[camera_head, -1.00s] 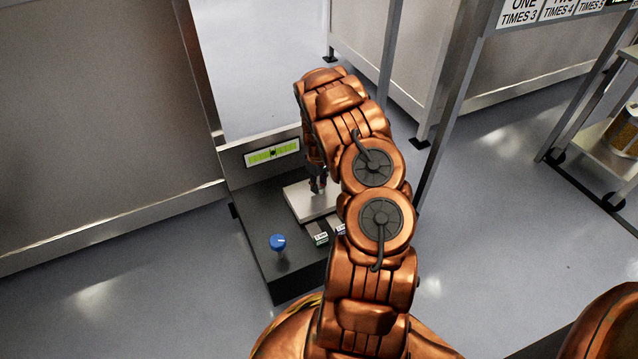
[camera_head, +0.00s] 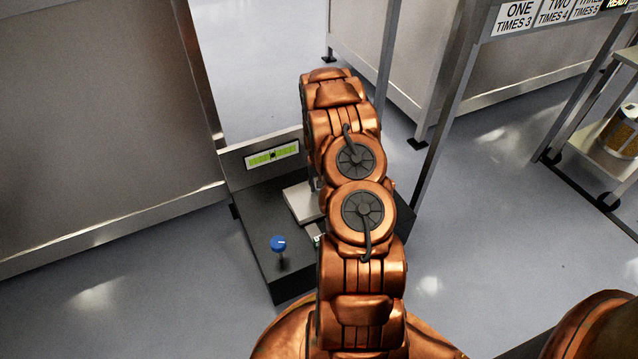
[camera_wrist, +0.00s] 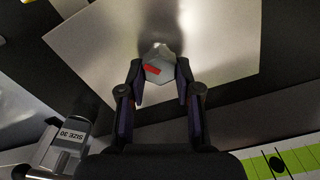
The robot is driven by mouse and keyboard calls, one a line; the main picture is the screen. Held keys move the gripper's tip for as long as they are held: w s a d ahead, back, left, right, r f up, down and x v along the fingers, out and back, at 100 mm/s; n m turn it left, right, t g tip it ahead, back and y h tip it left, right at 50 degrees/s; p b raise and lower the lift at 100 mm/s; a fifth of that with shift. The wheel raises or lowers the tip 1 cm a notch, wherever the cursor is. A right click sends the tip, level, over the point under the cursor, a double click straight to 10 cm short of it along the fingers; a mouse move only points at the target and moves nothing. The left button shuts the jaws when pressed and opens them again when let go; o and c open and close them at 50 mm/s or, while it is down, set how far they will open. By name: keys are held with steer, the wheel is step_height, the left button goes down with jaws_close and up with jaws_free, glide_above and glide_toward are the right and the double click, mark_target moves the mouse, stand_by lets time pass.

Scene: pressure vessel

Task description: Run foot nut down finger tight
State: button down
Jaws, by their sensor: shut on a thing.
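In the wrist view a grey metal hex nut (camera_wrist: 160,66) with a red mark on one face sits between the fingertips of my gripper (camera_wrist: 160,85). The two dark fingers are shut on it from either side. The nut lies over a pale metal plate (camera_wrist: 105,65); I cannot tell how far down it sits. The plate's left part shows in the head view (camera_head: 300,203) on a black base. My arm hides the gripper and the nut in the head view.
The black base (camera_head: 278,268) carries a blue knob (camera_head: 278,243) and an upright panel with a green level display (camera_head: 272,155). A metal block labelled "SIZE 30" (camera_wrist: 70,138) is at lower left in the wrist view. A frame post and shelf cart (camera_head: 612,160) stand at right.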

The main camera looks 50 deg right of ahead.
steer(key=shift+s+m, duration=0.15)
steer(key=shift+m, duration=0.65)
steer(key=shift+p, duration=0.3)
steer(key=c, duration=0.8)
jaws_free()
steer(key=shift+r, duration=0.15)
step_height(320, 180, up, 12)
